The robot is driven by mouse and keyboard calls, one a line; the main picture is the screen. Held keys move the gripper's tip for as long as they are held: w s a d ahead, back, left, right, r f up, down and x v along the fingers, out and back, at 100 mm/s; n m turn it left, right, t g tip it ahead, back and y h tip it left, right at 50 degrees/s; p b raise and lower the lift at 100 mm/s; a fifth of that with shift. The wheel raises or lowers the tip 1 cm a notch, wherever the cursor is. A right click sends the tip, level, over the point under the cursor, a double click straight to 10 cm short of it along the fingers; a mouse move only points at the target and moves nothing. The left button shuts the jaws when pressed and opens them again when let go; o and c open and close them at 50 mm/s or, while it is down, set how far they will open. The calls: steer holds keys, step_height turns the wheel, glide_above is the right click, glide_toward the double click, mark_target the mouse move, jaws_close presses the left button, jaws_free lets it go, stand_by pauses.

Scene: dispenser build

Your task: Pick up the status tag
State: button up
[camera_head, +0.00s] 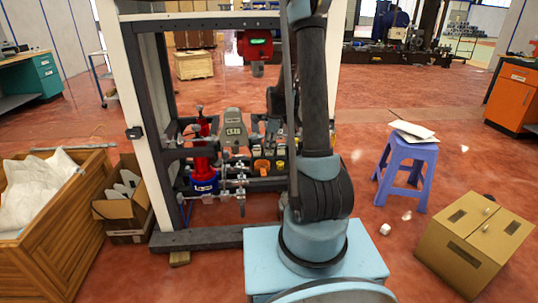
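I cannot identify the status tag for certain. A red piece with a green strip (258,44) hangs near the top of the dark frame with white posts (146,125). A grey part with a small marked label (234,130) stands lower inside the frame. My arm rises through the middle of the view and hides part of the frame. A dark shape just left of my arm, partly behind it, may be my gripper (275,101). Its fingers cannot be made out, and I see nothing held.
A red and blue cylinder (204,180) and metal fittings fill the lower frame. A wooden crate (75,215) and an open carton (122,210) stand left. A blue stool (404,170) and a closed carton (470,246) stand right. Red floor is open behind the stool.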

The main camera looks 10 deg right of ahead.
steer(key=shift+r, duration=0.1)
jaws_close()
step_height(320, 180, up, 10)
steer(key=shift+f, duration=0.15)
stand_by(0.3)
steer(key=shift+a, duration=0.1)
